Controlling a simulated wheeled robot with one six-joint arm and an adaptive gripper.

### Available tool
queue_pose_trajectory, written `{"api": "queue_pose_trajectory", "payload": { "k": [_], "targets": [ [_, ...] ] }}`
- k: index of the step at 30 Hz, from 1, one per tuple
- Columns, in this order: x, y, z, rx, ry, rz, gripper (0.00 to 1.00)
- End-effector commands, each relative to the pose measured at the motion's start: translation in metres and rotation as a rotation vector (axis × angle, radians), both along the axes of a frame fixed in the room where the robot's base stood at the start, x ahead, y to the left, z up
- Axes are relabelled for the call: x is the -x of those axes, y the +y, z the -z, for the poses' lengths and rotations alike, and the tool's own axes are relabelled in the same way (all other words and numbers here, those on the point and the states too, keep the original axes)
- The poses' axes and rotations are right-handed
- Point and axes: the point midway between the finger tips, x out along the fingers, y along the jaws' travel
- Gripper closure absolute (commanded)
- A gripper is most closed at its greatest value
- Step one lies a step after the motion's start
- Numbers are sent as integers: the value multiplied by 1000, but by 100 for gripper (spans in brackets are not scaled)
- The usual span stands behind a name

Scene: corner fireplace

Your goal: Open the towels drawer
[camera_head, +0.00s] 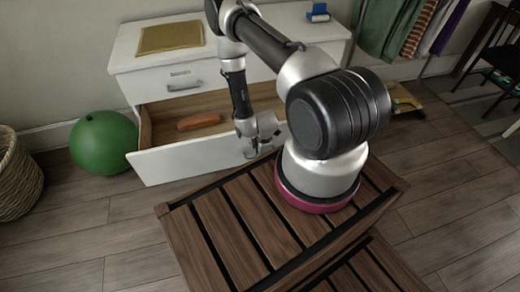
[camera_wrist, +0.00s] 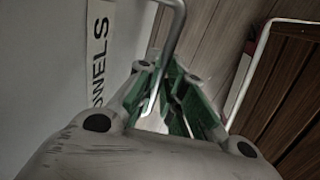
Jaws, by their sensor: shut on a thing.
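The towels drawer (camera_head: 185,162) is the lower drawer of a white dresser. It stands out from the dresser, open, with its wooden inside showing. In the wrist view its white front (camera_wrist: 45,70) carries a label (camera_wrist: 99,45) of which "OWELS" can be read. My gripper (camera_head: 258,146) is at the right part of the drawer front. In the wrist view my gripper (camera_wrist: 166,88) is shut on the metal bar handle (camera_wrist: 172,35), with green finger pads around it. Part of the handle is hidden by the fingers.
An orange-brown object (camera_head: 199,121) lies in the drawer. The dresser (camera_head: 130,50) has a shut upper drawer and a gold folded item (camera_head: 170,37) on top. A green ball (camera_head: 103,143) and a wicker basket (camera_head: 16,178) stand at left.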

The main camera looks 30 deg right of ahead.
Motion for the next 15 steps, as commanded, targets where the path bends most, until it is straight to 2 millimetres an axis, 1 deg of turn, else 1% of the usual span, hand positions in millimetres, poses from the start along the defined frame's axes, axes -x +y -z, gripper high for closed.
{"api": "queue_pose_trajectory", "payload": {
  "k": [5,15],
  "targets": [
    [7,2,0,1,0,1,100],
    [8,2,0,1,0,1,100]
  ]
}}
